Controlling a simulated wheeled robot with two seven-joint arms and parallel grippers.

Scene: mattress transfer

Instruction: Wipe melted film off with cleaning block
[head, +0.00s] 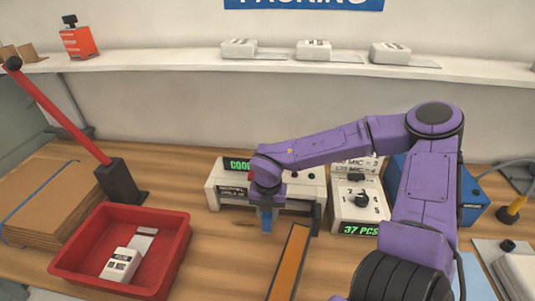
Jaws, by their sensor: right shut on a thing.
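My right gripper (265,208) points down in front of the white sealing machine (222,200), partly covering it. The machine's green display reads "COOL", partly hidden by my arm. The block is at the machine's front edge; I cannot tell whether it touches the machine. No melted film can be made out at this size. My left gripper is not in view.
An orange-brown strip (290,262) lies in front of the machine. A red tray (62,262) holds a white packet. A black post with a red lever (65,120), stacked cardboard (50,195), a counter box (358,205) and a blue box (472,203) stand around. Several white items sit on the shelf (170,66).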

